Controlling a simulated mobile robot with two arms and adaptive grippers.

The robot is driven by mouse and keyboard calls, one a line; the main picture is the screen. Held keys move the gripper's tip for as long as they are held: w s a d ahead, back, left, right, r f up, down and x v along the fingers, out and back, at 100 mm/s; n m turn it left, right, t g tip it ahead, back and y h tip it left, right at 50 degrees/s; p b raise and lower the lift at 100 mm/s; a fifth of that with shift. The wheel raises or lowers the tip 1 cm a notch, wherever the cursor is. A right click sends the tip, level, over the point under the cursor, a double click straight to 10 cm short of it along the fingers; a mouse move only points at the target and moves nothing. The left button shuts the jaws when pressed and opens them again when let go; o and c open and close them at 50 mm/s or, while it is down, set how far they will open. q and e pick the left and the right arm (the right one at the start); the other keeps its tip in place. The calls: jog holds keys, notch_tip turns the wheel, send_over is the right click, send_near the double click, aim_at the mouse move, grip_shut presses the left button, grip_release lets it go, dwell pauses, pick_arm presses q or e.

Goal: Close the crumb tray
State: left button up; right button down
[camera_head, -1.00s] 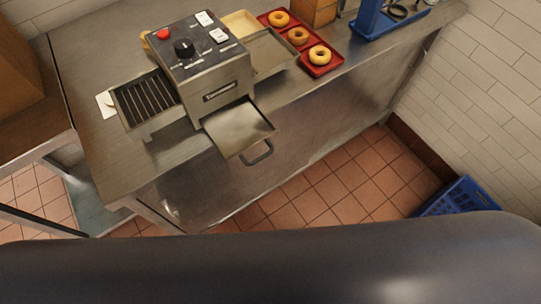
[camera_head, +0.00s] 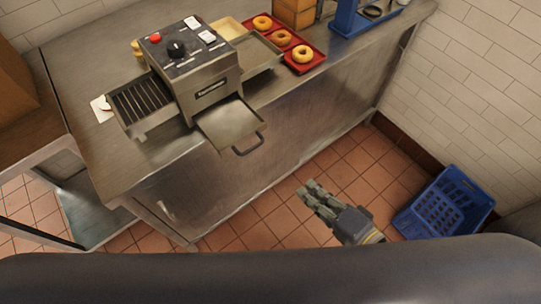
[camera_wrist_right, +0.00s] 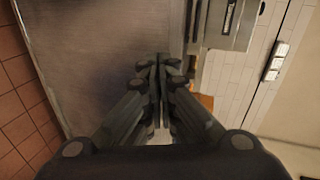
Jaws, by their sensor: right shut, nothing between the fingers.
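The crumb tray (camera_head: 230,124) is a flat metal tray pulled out of the front of the steel bagel toaster (camera_head: 190,70). It sticks out past the counter's front edge, with a dark loop handle (camera_head: 249,145) at its front. My right gripper (camera_head: 308,190) is shut and empty, in front of the counter and to the lower right of the handle, apart from it. In the right wrist view its fingers (camera_wrist_right: 160,62) are together, and part of the toaster front (camera_wrist_right: 230,28) shows at the top. My left gripper is not in view.
The steel counter (camera_head: 300,115) has a red tray (camera_head: 315,58) with bagels and a blue stand (camera_head: 345,20) towards the right. A blue crate (camera_head: 446,203) sits on the tiled floor at right. The space before the counter is open.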

notch_tip(320, 180, up, 5)
jog(key=s+a, duration=0.1)
jog(key=y+p, duration=0.1)
jog(key=p, duration=0.3)
send_near(235, 120)
jog(key=shift+m, duration=0.3)
jog(key=s+d, duration=0.1)
jog(key=s, duration=0.2)
jog(key=s+d, duration=0.1)
jog(key=shift+s+d, duration=0.35)
jog(key=shift+x, duration=0.85)
jog(key=shift+d+f, duration=0.1)
jog(key=shift+f, duration=0.05)
jog(key=r+x, duration=0.1)
jog(key=x, duration=0.3)
jog(key=r+p+x, duration=0.1)
jog(key=x, duration=0.3)
jog(key=w+r+x, duration=0.1)
jog(key=x, duration=0.4)
jog(key=shift+r, duration=0.2)
